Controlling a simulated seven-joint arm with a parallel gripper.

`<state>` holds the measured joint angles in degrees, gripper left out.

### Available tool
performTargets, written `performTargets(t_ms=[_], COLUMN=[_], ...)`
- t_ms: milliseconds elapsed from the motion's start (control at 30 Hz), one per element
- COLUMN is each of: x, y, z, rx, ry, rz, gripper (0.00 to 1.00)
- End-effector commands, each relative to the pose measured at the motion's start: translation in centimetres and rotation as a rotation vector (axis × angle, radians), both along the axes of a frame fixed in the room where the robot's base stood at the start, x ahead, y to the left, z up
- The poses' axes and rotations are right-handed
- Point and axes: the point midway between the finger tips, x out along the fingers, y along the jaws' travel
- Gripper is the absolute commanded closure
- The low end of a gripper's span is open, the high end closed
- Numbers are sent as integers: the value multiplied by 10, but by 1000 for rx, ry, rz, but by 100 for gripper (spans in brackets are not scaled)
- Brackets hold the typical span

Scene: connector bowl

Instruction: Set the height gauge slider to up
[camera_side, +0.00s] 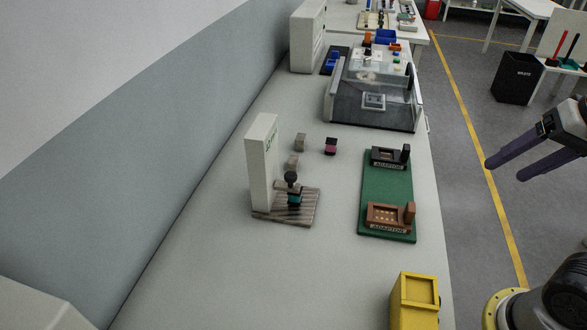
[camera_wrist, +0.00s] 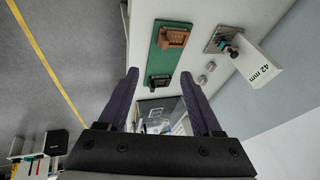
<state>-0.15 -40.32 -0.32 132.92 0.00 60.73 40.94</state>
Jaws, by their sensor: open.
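The height gauge is a tall white block (camera_side: 262,165) on a ribbed grey-brown base (camera_side: 312,207), at the middle left of the table. A dark slider with a round black knob (camera_side: 291,177) and a teal band stands in front of the block, low over the base. In the wrist view the white block (camera_wrist: 257,65) carries the text "42 mm", with the slider (camera_wrist: 231,48) beside it. My gripper (camera_side: 505,170) is open and empty, out past the table's right edge, far from the gauge. It also shows in the wrist view (camera_wrist: 159,73).
A green board (camera_side: 386,181) with two adaptor blocks lies between the gauge and the table's right edge. A small pink-and-black block (camera_side: 331,146) and two small tan blocks stand behind the gauge. A yellow box (camera_side: 415,301) is at the front right. A clear-covered machine (camera_side: 374,103) stands farther back.

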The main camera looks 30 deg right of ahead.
Motion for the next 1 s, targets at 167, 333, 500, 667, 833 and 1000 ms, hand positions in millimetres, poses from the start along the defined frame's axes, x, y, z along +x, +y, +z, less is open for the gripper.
performTargets(t_ms=[167,333,500,667,833,1000], x=[38,90,149,204,260,307], y=[6,18,39,64,97,135], z=[50,90,112,113,93,53], rx=[179,330,435,487,495,456], ry=[32,91,155,210,263,310], rz=[-338,-663,-951,-1168,-1334,-1399], gripper=[34,34,34,34,34,34])
